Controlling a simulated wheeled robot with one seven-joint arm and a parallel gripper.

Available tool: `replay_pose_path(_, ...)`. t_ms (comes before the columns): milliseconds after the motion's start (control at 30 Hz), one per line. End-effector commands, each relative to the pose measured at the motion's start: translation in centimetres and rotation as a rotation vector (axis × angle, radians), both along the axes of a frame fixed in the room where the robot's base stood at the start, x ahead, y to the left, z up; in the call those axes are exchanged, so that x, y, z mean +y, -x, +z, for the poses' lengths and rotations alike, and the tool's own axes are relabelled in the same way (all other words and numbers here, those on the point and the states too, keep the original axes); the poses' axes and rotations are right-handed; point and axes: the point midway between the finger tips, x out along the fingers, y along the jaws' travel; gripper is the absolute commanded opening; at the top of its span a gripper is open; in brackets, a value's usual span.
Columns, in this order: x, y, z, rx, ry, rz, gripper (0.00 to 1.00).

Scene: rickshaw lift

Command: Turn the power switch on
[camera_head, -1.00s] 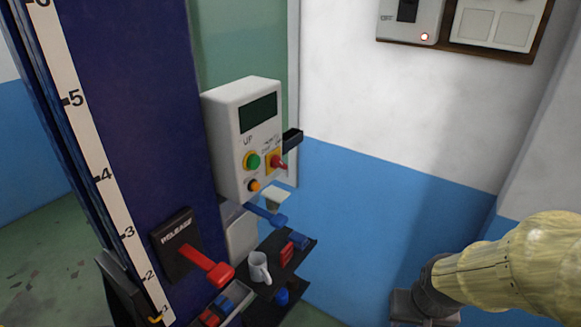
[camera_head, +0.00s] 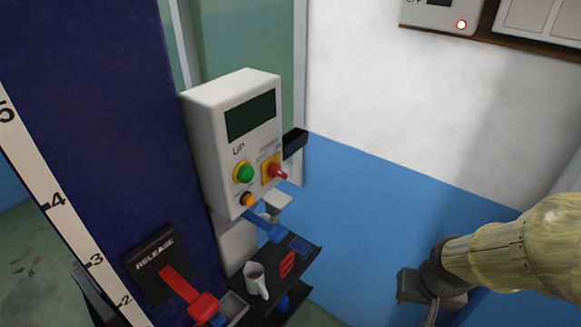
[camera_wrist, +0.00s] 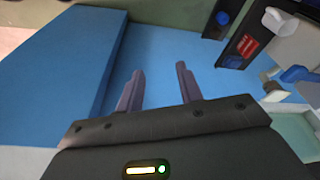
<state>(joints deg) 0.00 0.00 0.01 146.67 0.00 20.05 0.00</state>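A white control box (camera_head: 235,140) with a dark screen is fixed to the blue lift column. A red rotary switch (camera_head: 275,172) on a yellow plate sits on its front face, right of a green UP button (camera_head: 244,173). The small lettering above the switch is too blurred to read. An orange button (camera_head: 248,199) is below. My gripper is at the lower right of the head view, well apart from the box. In the wrist view my gripper (camera_wrist: 158,82) has its two fingers apart with nothing between them. The switch cannot be made out in the wrist view.
A red RELEASE lever (camera_head: 188,293) juts out at lower left. A dark shelf (camera_head: 308,262) below the box holds a mug (camera_head: 255,278) and tools. A wall panel (camera_head: 440,17) with a lit red lamp is at upper right. The space between box and gripper looks clear.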

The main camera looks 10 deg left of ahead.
Motion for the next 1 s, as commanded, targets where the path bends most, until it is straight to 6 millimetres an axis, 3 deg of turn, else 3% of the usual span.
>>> replay_pose_path(367, 0.0, 0.0, 0.0, 0.000, 0.000, 0.001, 0.36)
replay_pose_path(533, -0.4, -1.5, 0.0, -0.053, 0.026, 0.049, 0.36)
replay_pose_path(767, -0.8, -8.5, 0.8, -0.309, 0.129, 0.299, 0.36)
replay_pose_path(1000, 2.5, -15.5, 2.9, -0.656, 0.182, 0.671, 0.36)
